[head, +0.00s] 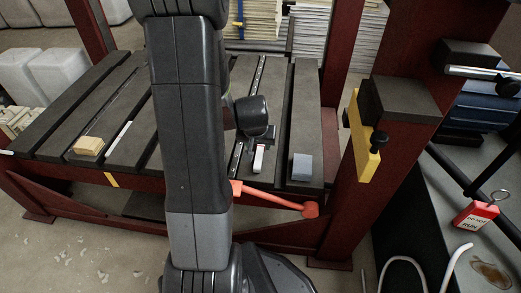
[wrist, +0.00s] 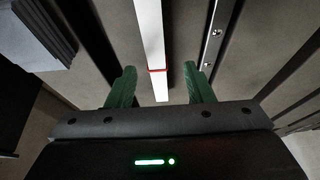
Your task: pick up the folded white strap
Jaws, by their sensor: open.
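The folded white strap (wrist: 151,40) is a narrow white strip with a thin red band across it near one end. In the wrist view it runs from the top edge down to between my fingers. In the head view its end (head: 258,160) shows just below my gripper (head: 259,140), on the dark slatted table (head: 315,130). In the wrist view my gripper (wrist: 161,88) is open, with one green finger on each side of the strap's banded end. Neither finger appears to touch it. How high the fingertips are above the slat is hard to tell. My arm hides part of the table.
A tan block (head: 89,146) lies far left. An orange-red lever (head: 285,200) crosses the front. A dark red post (head: 360,180) stands right.

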